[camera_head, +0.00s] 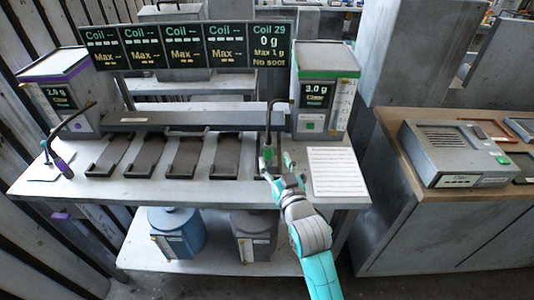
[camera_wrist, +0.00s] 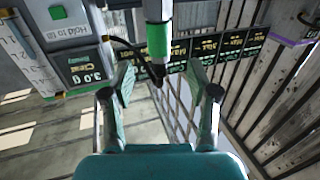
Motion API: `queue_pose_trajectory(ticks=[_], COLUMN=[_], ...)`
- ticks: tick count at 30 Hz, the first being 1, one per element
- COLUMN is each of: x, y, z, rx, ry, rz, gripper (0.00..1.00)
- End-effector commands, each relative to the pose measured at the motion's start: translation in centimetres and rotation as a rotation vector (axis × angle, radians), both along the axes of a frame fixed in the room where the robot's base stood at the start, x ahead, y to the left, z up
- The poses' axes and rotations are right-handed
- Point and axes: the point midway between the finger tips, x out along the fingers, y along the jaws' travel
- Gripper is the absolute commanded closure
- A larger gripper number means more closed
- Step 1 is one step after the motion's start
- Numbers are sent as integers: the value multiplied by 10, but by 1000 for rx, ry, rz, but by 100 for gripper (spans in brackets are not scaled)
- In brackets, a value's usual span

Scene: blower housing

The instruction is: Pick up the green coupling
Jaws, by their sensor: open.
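The green coupling (camera_head: 268,154) hangs at the end of a dark curved hose beside the green-trimmed dispenser. In the wrist view the green coupling (camera_wrist: 157,40) is a pale cylinder with a green band and a dark tip, pointing down. My gripper (camera_head: 272,172) is at the front right of the bench, close to the coupling. In the wrist view my gripper (camera_wrist: 160,85) is open and empty, with one finger on each side below the coupling. The dark tip reaches about the level of the fingertips; I cannot tell how deep it is between them.
The green-trimmed dispenser (camera_head: 325,75) reads 3.0 g. A purple coupling (camera_head: 62,167) hangs at the bench's left end. Several dark trays (camera_head: 148,158) lie left of my gripper, and a white sheet (camera_head: 338,172) lies to the right. A display board (camera_head: 185,45) stands behind.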

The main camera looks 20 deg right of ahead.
Motion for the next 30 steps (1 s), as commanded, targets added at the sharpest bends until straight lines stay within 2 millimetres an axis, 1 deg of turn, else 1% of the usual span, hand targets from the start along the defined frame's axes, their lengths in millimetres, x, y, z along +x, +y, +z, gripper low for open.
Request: queue_pose_trajectory(ticks=[1, 8, 15, 18, 21, 27, 28, 29, 30], x=[6, 20, 53, 62, 66, 66, 66, 66, 66], y=[0, 0, 0, 0, 0, 0, 0, 0, 0], z=[0, 0, -1, -2, -2, -2, -2, -2, -2], rx=[0, 0, 0, 0, 0, 0, 0, 0, 0], ry=[-1, -1, -2, -1, 0, 0, 0, 0, 0], rz=[0, 0, 0, -1, -1, -1, -1, -1, -1], gripper=[41, 41, 41, 41, 41, 41, 46, 54, 64])
